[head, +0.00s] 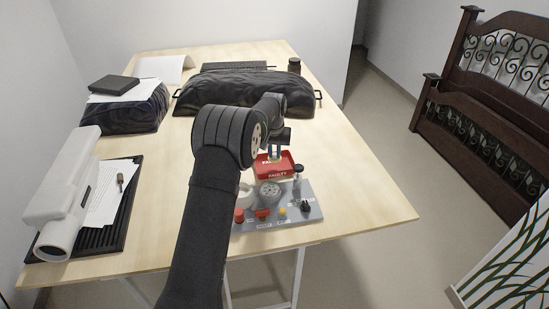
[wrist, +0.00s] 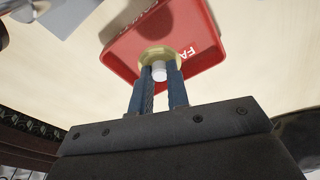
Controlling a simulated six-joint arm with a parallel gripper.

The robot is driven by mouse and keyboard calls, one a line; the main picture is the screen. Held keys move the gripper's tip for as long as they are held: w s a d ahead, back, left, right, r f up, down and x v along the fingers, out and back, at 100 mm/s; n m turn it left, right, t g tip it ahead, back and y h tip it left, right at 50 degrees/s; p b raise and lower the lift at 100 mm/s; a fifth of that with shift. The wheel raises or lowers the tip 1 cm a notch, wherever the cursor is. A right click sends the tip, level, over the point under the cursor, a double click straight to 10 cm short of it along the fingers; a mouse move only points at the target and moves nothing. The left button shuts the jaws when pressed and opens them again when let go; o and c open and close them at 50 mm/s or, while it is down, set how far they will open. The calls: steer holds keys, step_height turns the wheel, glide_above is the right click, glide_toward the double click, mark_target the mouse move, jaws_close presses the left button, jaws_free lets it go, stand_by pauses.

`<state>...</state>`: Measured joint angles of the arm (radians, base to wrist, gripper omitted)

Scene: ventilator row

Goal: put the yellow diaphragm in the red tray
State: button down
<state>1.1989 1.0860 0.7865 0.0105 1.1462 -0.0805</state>
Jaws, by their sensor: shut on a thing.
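The red tray (head: 289,172), with lettering that reads FAULTY, stands on the table behind the grey panel. It also shows in the wrist view (wrist: 125,57). My gripper (head: 275,157) points down over the tray. In the wrist view my gripper (wrist: 161,82) has its two blue fingers shut on the white stem of the yellow diaphragm (wrist: 150,54). The diaphragm's pale yellow disc lies beyond the fingertips, against the tray's floor in the picture. I cannot tell whether it touches the floor. In the head view the diaphragm is not clearly seen.
A grey panel (head: 305,213) with knobs and small coloured parts is directly in front of the tray. A black covered bundle (head: 240,95) lies behind. A white device (head: 62,195) and black mat (head: 127,215) are left. The table's right side is clear.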

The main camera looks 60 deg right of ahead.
mark_target(274, 154)
steer(key=shift+f, duration=1.35)
steer(key=shift+f, duration=0.1)
steer(key=shift+f, duration=0.55)
steer(key=c, duration=1.4)
jaws_free()
steer(key=shift+r, duration=0.1)
steer(key=r, duration=0.4)
steer(key=a+r, duration=0.1)
steer(key=r, duration=0.8)
steer(key=shift+s+a, duration=0.15)
steer(key=shift+s, duration=0.15)
steer(key=shift+f, duration=0.1)
